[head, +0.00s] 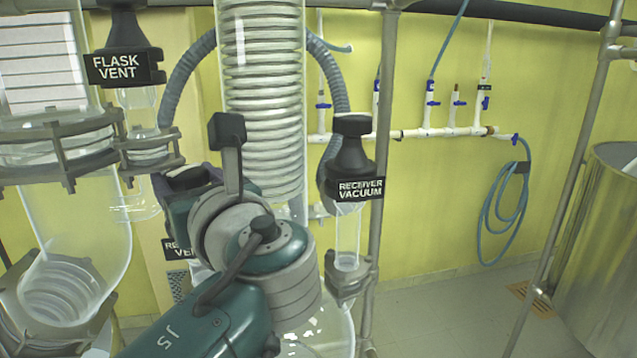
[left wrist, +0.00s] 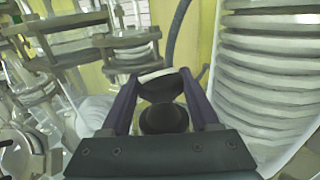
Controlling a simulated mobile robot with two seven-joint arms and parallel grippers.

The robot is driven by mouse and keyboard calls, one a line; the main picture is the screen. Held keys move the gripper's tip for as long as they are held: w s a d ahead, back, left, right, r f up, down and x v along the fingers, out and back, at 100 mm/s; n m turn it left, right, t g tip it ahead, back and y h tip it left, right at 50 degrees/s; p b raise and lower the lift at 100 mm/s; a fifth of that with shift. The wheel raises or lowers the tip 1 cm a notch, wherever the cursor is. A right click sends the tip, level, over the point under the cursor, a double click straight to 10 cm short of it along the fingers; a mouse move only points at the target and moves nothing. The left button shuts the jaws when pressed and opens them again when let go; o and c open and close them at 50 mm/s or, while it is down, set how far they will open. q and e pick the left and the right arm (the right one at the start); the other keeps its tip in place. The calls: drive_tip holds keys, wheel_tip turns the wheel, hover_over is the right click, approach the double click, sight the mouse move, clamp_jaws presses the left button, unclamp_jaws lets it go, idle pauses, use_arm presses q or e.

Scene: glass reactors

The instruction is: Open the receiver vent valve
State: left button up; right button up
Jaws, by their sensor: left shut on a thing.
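The receiver vent valve's label (head: 178,248) shows in part in the head view, below my left wrist. Most of that valve is hidden there by my teal left arm. In the left wrist view, a black valve knob (left wrist: 163,118) with a wide dark cap stands between the two purple fingers of my left gripper (left wrist: 157,92). The fingers are closed on its sides. In the head view the gripper itself is mostly hidden behind the wrist. My right gripper is not in view.
The receiver vacuum valve (head: 353,150) is right of my left wrist, and the flask vent valve (head: 122,45) is upper left. A glass coil condenser (head: 262,65) rises behind the wrist. A metal post (head: 384,130) stands right, with open floor (head: 440,310) beyond it.

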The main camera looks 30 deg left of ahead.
use_arm(q)
drive_tip(key=shift+r+n+g, duration=0.1)
drive_tip(key=shift+n+g, duration=0.3)
drive_tip(key=shift+g, duration=0.2)
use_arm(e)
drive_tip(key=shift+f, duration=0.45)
use_arm(q)
drive_tip(key=o, duration=1.1)
